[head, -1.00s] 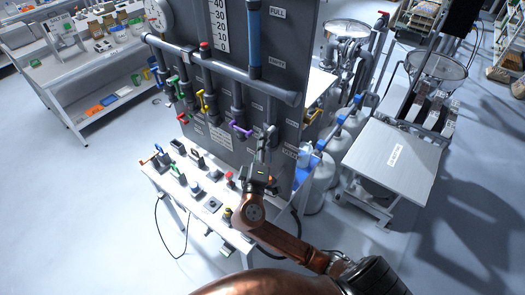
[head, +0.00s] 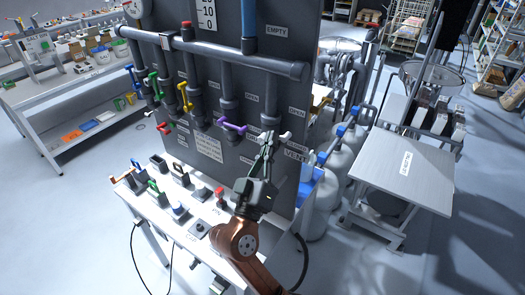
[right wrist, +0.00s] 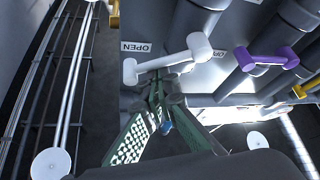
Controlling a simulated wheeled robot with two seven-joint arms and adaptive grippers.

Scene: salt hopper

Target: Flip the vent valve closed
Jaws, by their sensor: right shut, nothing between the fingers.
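The vent valve shows as a white lever handle (head: 285,136) on the rightmost pipe of the dark panel, above the "VENT" label. In the right wrist view the white handle (right wrist: 168,62) lies crosswise beside an "OPEN" label. My right gripper (head: 267,145) is shut and empty, its fingertips up at the handle's near side. In the right wrist view the green-padded fingers (right wrist: 160,92) are right at the handle; I cannot tell if they touch it. My left gripper is not in view.
A purple lever (head: 231,126) is on the neighbouring pipe, with yellow, green, blue and red levers further left. Below is a white bench shelf (head: 228,248) with switches and a red button (head: 220,193). Gas cylinders (head: 327,188) and a grey-topped cart (head: 405,170) stand to the right.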

